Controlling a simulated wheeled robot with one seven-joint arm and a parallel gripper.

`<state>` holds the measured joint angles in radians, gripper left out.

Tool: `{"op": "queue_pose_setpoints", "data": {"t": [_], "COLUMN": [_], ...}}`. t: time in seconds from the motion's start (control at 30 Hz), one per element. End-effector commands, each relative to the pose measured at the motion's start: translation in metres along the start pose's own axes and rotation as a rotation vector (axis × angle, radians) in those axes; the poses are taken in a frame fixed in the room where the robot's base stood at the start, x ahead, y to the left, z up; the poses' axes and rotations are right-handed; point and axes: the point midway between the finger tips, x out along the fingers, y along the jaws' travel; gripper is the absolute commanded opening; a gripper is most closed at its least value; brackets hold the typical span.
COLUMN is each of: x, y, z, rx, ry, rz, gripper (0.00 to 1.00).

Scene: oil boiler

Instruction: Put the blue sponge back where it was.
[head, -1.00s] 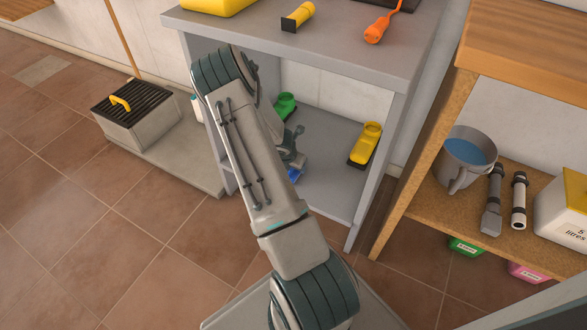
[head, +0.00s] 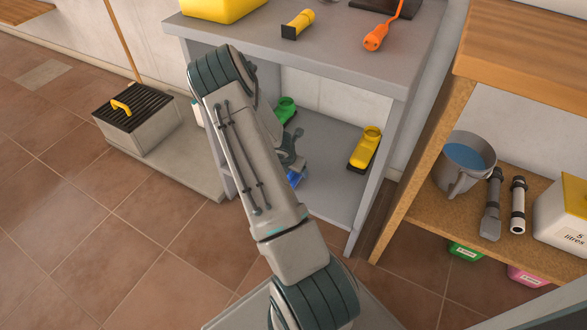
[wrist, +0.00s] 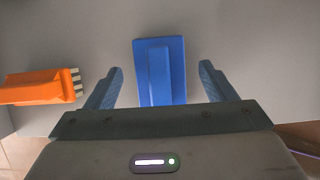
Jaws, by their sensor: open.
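The blue sponge (wrist: 160,75) lies on the grey lower shelf (wrist: 255,60) in the wrist view, a block with a raised ridge along its middle. My gripper (wrist: 160,72) is open, with one finger on each side of the sponge and a visible gap to both. In the head view, only a small patch of the blue sponge (head: 295,178) shows beside my gripper (head: 293,163); my arm hides the rest.
An orange brush (wrist: 35,87) lies left of my gripper in the wrist view. In the head view, a green item (head: 285,110) and a yellow item (head: 364,148) stand on the same shelf, under the grey worktop (head: 250,40). A wooden shelf unit (head: 420,205) stands to the right.

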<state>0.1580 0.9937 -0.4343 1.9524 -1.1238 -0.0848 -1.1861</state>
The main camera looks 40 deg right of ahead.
Motion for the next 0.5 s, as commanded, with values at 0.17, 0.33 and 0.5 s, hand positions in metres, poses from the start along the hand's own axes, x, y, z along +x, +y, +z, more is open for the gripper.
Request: {"op": "queue_pose_setpoints", "data": {"t": [0.17,0.33,0.5], "x": [-0.048,-0.079,-0.097], "y": [0.001,0.001,0.001], "z": [0.002,0.002,0.001], "rx": [0.000,-0.001,0.000], "ry": [0.000,0.000,0.000], "rz": [0.004,0.003,0.002], "gripper": [0.77,0.77,0.77]}}
